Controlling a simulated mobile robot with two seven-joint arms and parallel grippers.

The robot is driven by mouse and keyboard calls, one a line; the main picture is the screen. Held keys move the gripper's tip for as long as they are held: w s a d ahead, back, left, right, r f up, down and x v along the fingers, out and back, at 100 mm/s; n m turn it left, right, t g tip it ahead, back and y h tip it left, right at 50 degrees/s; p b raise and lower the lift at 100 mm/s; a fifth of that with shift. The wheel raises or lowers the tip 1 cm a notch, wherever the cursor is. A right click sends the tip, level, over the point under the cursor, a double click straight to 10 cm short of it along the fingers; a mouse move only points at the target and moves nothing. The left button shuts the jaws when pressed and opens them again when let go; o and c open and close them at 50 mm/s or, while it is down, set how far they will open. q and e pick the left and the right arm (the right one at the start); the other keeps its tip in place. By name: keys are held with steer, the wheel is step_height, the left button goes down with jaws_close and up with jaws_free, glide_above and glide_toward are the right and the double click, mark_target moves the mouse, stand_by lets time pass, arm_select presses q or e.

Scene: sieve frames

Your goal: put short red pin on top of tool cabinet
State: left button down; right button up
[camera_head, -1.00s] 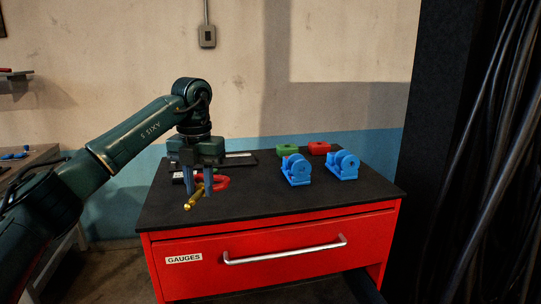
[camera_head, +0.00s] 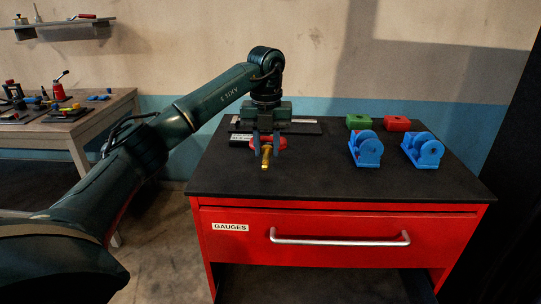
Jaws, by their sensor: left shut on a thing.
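The tool cabinet is red with a black top (camera_head: 330,182) and a drawer labelled GAUGES. My left gripper (camera_head: 266,150) is over the left part of the cabinet top, fingers pointing down. It is shut on a short brass-coloured pin (camera_head: 266,158), whose near end sticks out toward me. I cannot tell whether the pin touches the top. No plainly red pin can be made out. A red part (camera_head: 282,143) shows behind the fingers, partly hidden by them. My right gripper is not in view.
Two blue clamp-like parts (camera_head: 367,149) (camera_head: 424,150) stand on the cabinet top, with a green block (camera_head: 358,121) and a red block (camera_head: 397,124) behind. The top's front strip is clear. A wooden bench (camera_head: 100,107) with several tools and a shelf (camera_head: 62,24) are at left.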

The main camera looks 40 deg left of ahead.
mark_target(267, 151)
arm_select(q)
step_height(267, 151, down, 3)
steer(key=shift+f+p, duration=0.1)
steer(key=shift+p, duration=0.2)
steer(key=shift+f, duration=0.15)
steer(key=c, duration=1.1)
jaws_free()
